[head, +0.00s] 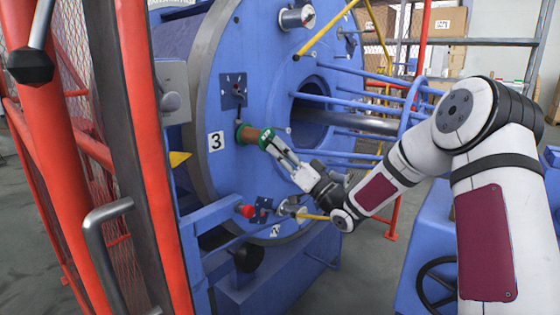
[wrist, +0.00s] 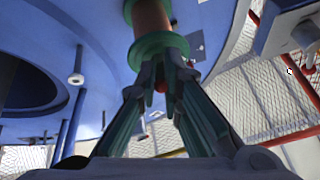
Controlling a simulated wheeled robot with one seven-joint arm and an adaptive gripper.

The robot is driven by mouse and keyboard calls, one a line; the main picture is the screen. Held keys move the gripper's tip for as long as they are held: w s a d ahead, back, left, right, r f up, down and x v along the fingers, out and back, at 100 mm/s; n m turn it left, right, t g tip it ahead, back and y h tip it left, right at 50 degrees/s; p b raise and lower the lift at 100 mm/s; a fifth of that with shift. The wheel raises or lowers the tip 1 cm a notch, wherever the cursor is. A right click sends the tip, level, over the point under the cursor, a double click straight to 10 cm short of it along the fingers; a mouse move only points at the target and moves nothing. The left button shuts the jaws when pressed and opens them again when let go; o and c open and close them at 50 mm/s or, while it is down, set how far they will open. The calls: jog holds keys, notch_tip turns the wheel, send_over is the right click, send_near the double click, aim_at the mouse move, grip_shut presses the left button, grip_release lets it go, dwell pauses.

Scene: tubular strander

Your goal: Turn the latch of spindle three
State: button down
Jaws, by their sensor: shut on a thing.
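Spindle three is on the big blue disc, marked by a white plate with a black 3 (head: 216,141). A copper-brown spool (head: 247,134) with a green flange sits there against the disc. Above it is a small dark plate with a red knob (head: 237,88), which looks like the latch; its exact angle is too small to read. My gripper (head: 272,143) is shut on the spool's green flange end. In the wrist view the fingertips (wrist: 168,68) meet the green flange (wrist: 158,48), and a red spot shows between the fingers.
Blue rods (head: 350,88) extend from the disc's central opening. A red frame (head: 140,150) with mesh and a grey handle (head: 100,235) stands at left. Yellow bars cross near the disc.

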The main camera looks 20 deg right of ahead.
jog(key=shift+w+a+f+t+y+b, duration=0.1)
jog(key=shift+f+t+y+b, duration=0.25)
jog(key=shift+t+b, duration=0.45)
jog(key=shift+r+b, duration=0.15)
jog(key=shift+b, duration=0.4)
jog(key=c, duration=1.7)
grip_release()
jog(key=v, duration=1.2)
